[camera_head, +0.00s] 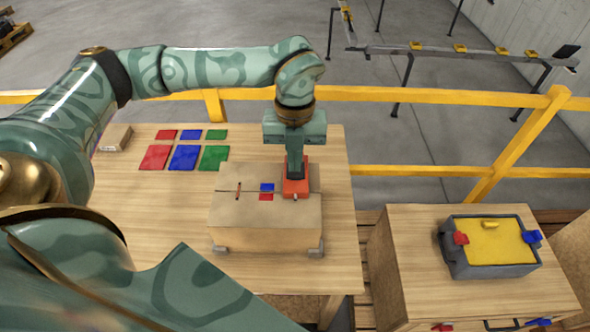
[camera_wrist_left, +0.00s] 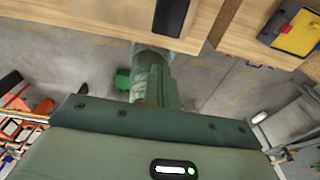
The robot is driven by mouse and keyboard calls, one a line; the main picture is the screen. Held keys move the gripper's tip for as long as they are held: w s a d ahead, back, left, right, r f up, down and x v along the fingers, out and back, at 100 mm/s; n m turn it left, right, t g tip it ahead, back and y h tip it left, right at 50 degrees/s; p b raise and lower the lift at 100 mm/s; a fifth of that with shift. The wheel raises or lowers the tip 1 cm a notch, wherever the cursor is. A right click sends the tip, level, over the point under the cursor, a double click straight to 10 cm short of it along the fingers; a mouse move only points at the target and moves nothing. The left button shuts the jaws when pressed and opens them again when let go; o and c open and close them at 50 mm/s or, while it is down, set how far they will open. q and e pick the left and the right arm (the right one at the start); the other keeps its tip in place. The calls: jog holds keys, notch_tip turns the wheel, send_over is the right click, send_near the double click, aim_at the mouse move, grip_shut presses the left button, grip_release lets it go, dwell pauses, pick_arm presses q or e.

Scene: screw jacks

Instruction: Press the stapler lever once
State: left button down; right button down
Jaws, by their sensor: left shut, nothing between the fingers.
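An orange-red stapler (camera_head: 302,186) sits at the far right part of a cardboard box's top, on the wooden table. My left gripper (camera_head: 295,176) points straight down with its fingers shut and nothing between them. The fingertips are over the stapler and overlap it in the head view. I cannot tell if they touch it or whether the lever is down. The gripper hides part of the stapler. The wrist view does not show the stapler clearly. My right gripper is not in view.
The cardboard box (camera_head: 265,226) has a seam with small blue and red squares on top. Red, blue and green cards lie at the table's back left, near a small box (camera_head: 115,138).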

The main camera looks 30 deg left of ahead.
pick_arm(q)
jog(key=shift+s+d+r, duration=0.15)
jog(key=shift+s+r, duration=0.1)
jog(key=shift+r, duration=0.3)
jog(key=shift+s+d+r, duration=0.15)
jog(key=shift+s+r, duration=0.05)
jog(key=shift+r, duration=0.3)
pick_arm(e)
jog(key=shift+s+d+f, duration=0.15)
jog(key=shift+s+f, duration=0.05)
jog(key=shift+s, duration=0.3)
